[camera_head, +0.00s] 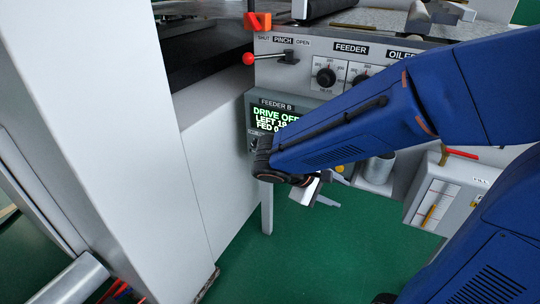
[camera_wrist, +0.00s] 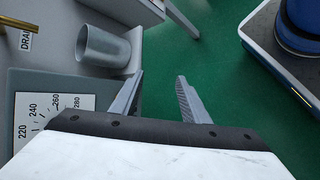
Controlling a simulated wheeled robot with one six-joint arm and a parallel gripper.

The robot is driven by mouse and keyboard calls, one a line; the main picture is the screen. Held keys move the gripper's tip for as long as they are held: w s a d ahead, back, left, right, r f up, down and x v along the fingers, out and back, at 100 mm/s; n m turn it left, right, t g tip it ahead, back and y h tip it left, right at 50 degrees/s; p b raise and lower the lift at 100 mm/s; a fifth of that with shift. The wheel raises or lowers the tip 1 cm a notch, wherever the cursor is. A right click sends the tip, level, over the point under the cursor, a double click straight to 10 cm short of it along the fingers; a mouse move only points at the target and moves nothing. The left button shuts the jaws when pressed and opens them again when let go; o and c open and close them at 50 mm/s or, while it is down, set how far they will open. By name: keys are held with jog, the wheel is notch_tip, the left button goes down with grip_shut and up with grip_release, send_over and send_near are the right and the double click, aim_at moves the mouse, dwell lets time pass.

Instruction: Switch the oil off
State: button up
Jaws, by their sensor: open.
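The label OILER (camera_head: 402,55) is on the grey control panel in the head view, partly cut by my blue arm. Whatever control sits below that label is hidden behind my arm. My gripper (camera_head: 318,192) hangs below the panel, in front of the machine and above the green floor, apart from the panel. In the wrist view my gripper (camera_wrist: 160,84) shows two fingers spread apart with only floor between them. It is open and empty.
A red-knobbed pinch lever (camera_head: 249,58) and feeder dials (camera_head: 326,76) are on the panel. A display (camera_head: 268,112) reads DRIVE OFF. A grey cup (camera_wrist: 103,46) stands near my fingers, beside a numbered plate (camera_wrist: 32,88). A white cabinet (camera_head: 110,130) is left; the green floor (camera_head: 320,255) is clear.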

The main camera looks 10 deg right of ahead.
jog(key=w+a+f+n+t, duration=0.1)
jog(key=w+a+n+t, duration=0.25)
jog(key=a, duration=0.45)
jog(key=w+a+f+n+t+h, duration=0.1)
jog(key=w+a+n+t, duration=0.3)
jog(key=a, duration=0.4)
jog(key=w+a+f+n+t, duration=0.2)
jog(key=w+a+t, duration=0.25)
jog(key=a, duration=0.45)
jog(key=r+x, duration=0.1)
jog(key=x, duration=1.5)
jog(key=shift+d, duration=0.6)
jog(key=shift+w+r, duration=0.1)
jog(key=shift+r, duration=0.05)
jog(key=shift+c, duration=0.4)
grip_shut()
